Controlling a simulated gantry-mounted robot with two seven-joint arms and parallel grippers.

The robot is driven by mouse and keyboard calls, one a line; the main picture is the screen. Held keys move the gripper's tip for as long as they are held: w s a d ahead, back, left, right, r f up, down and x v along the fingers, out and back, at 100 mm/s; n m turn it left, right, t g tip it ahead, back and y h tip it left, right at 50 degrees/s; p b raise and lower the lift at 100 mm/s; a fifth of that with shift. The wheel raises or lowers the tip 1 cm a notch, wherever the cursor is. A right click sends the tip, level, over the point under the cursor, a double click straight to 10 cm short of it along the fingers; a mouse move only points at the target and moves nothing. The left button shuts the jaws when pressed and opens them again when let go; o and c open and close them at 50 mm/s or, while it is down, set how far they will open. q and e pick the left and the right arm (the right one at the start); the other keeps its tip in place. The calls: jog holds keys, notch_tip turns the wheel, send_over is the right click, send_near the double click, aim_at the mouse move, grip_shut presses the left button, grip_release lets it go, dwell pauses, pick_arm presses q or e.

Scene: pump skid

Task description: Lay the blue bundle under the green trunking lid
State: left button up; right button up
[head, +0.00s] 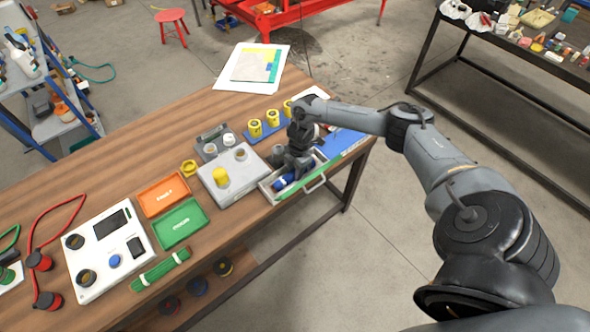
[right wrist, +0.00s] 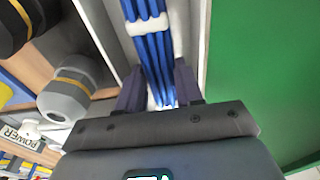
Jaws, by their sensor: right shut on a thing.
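The blue bundle (right wrist: 150,50), several blue strands with white ties, is between the fingers of my right gripper (right wrist: 160,92), which is shut on it. In the head view the bundle (head: 283,183) shows low inside a grey open-topped channel at the table's front edge, with my right gripper (head: 291,174) above it. The green lid (right wrist: 258,75) fills the right side of the right wrist view, beside the bundle. In the head view it appears as a thin green strip (head: 308,184) along the channel's front. Whether the bundle touches the channel floor is hidden. My left gripper is not in view.
Left of the channel stands a grey box (head: 229,182) with a yellow knob. Yellow cylinders (head: 272,118) stand behind the gripper. An orange tray (head: 164,195), a green tray (head: 181,224), a green bundle (head: 161,269) and a white panel (head: 108,248) lie further left.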

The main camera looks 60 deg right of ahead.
jog(key=shift+f, duration=0.3)
jog(key=o, duration=1.2)
jog(key=shift+c, duration=0.2)
jog(key=shift+r, duration=0.1)
jog(key=shift+r, duration=0.25)
notch_tip(320, 180, up, 10)
jog(key=d, duration=0.1)
jog(key=shift+s+d+p, duration=0.15)
jog(key=shift+s+p, duration=0.05)
jog(key=shift+p, duration=0.25)
